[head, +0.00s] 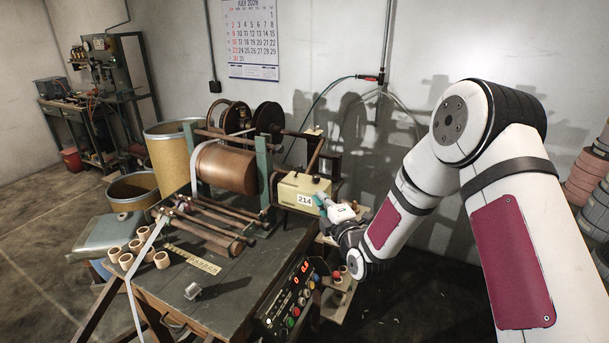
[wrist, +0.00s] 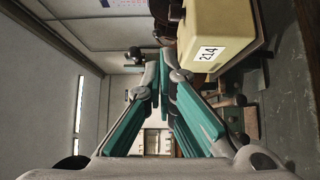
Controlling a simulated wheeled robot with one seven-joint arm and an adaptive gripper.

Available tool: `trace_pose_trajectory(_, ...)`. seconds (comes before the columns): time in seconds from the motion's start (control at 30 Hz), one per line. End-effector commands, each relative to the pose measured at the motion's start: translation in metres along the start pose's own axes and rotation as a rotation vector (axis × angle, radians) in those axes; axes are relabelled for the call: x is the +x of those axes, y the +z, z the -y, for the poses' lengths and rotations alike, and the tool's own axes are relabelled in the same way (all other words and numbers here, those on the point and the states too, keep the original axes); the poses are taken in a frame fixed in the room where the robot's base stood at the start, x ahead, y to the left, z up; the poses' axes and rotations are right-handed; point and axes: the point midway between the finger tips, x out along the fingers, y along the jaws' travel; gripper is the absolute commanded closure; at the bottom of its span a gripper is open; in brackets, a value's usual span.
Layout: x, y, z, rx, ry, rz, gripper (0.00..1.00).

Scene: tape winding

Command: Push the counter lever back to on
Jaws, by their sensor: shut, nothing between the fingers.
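The counter (head: 290,188) is a cream box reading 214, on the right end of the winding machine. In the wrist view the counter (wrist: 225,25) is at the upper right, turned on its side. A small dark knob shows on its top; I cannot tell for sure whether it is the counter lever or which way it is set. A brown bar (head: 316,155) slants up behind the box. My gripper (head: 319,200) has teal fingers, shut and empty, just right of the box's front. In the wrist view my gripper (wrist: 162,65) points past the box's side; contact is not clear.
A copper-brown drum (head: 228,168) and rollers fill the machine's left. A control panel (head: 290,295) with red digits and buttons is below the counter. Cardboard rings (head: 138,247) lie on the bench (head: 225,290). A hose (head: 335,80) hangs on the wall behind.

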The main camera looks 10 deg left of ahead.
Motion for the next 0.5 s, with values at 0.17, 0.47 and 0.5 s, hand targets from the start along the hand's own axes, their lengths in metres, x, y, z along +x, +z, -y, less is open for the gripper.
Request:
trace_pose_trajectory(0.17,0.012,0.000,0.000,0.001,0.002,0.000,1.00)
trace_pose_trajectory(0.47,0.066,0.001,0.000,0.001,0.003,0.002,1.00)
trace_pose_trajectory(0.5,0.074,0.001,0.000,0.002,0.002,0.002,1.00)
